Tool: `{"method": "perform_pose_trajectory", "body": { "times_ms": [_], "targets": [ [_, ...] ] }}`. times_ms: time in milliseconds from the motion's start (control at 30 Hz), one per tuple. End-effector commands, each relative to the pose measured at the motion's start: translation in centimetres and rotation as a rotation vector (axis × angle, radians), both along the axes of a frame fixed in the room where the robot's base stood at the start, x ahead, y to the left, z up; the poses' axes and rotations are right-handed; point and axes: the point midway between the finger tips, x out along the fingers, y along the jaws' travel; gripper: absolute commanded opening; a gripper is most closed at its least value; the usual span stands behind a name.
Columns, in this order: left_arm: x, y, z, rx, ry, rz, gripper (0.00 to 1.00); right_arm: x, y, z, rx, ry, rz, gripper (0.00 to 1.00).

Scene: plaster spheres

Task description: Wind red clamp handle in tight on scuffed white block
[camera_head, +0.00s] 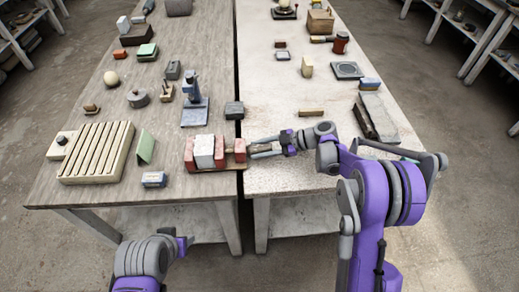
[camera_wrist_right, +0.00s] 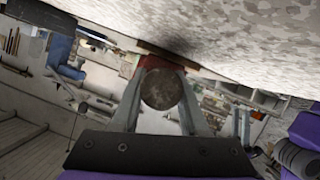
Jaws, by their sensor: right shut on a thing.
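The clamp (camera_head: 190,153) is a red-jawed vise near the front right edge of the left table. The white block (camera_head: 205,151) sits between its red jaws; scuffs are too small to make out. The handle (camera_head: 240,150) sticks out on the clamp's right side. My right gripper (camera_head: 249,152) reaches in from the right and is shut on the handle. In the right wrist view, the handle's round, dark end (camera_wrist_right: 162,89) is between the two grey fingers, with red behind it.
A slatted cream rack (camera_head: 97,152), a green wedge (camera_head: 146,147) and a small blue-and-white box (camera_head: 154,179) lie left of the clamp. A blue stand (camera_head: 195,111) and a dark block (camera_head: 234,110) are behind it. A narrow gap separates the two tables.

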Motion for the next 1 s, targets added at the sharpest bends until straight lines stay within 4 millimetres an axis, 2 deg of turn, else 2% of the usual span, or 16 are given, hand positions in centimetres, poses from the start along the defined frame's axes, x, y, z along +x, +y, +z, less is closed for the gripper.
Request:
{"method": "perform_pose_trajectory", "body": {
  "times_ms": [400,900,933,1000],
  "targets": [
    [-0.19,0.0,-0.71,0.0,0.004,0.0,0.5,0.06,0.0,0.01,0.001,0.187,-0.002,0.0],
    [-0.21,0.0,-0.75,0.0,0.004,0.0,0.5,0.05,0.0,0.04,0.002,0.211,-0.001,0.0],
    [-0.21,0.0,-0.75,0.0,0.004,0.0,0.5,0.05,0.0,0.04,0.002,0.209,-0.001,0.45],
    [-0.21,0.0,-0.75,0.0,0.004,0.0,0.5,0.05,0.0,0.04,0.001,0.21,-0.001,0.58]
  ]
}}
